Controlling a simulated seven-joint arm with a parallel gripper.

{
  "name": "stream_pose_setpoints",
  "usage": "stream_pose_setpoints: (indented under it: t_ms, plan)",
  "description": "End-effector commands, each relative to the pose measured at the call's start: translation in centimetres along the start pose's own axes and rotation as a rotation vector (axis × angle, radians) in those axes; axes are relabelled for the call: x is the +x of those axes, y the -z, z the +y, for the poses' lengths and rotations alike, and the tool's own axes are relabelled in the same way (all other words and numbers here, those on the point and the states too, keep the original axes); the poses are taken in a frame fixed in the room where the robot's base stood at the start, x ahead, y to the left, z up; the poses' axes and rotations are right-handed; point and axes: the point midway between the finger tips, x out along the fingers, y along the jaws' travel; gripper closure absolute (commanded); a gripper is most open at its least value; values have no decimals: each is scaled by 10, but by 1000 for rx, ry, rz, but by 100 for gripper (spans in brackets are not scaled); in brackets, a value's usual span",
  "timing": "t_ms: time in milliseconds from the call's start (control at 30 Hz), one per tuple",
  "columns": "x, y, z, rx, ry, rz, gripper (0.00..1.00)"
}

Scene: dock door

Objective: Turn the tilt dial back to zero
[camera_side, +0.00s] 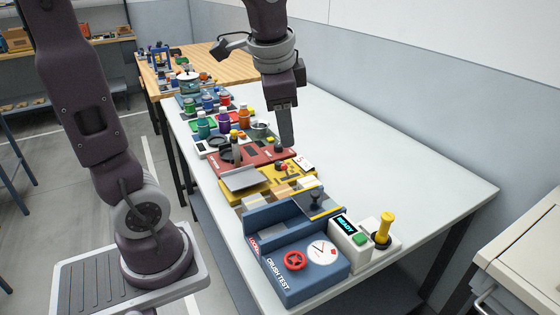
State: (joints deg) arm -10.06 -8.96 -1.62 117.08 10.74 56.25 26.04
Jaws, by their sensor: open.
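My gripper (287,142) points down over the back edge of the red unit (262,158), near small dark and red knobs (281,165) at the red and yellow units' border. It is open, seen edge-on, with nothing visible between its fingers. I cannot tell whether it touches a knob. No dial is readable as the tilt dial at this size.
The yellow unit (262,190) carries a grey tilted plate (243,178). A box with a lit READY screen (346,226) and a yellow upright handle (385,228) stand at the near right. Several coloured bottles (223,118) stand farther back. The white table's right side (400,180) is clear.

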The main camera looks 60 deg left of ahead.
Motion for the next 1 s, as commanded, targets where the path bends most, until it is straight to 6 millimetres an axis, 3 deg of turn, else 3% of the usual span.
stream_pose_setpoints:
  t_ms: [33, 100, 200, 300, 400, 800, 1000]
  plan:
    - [25, 15, -30, 85, -2, -74, 55]
    - [65, 30, -70, 227, -14, -167, 55]
    - [131, 35, -120, 415, -60, -284, 55]
    - [192, 26, -155, 563, -119, -367, 55]
    - [233, 14, -172, 656, -167, -414, 55]
    - [300, -16, -178, 709, -195, -435, 55]
    - [316, -24, -178, 708, -193, -434, 55]
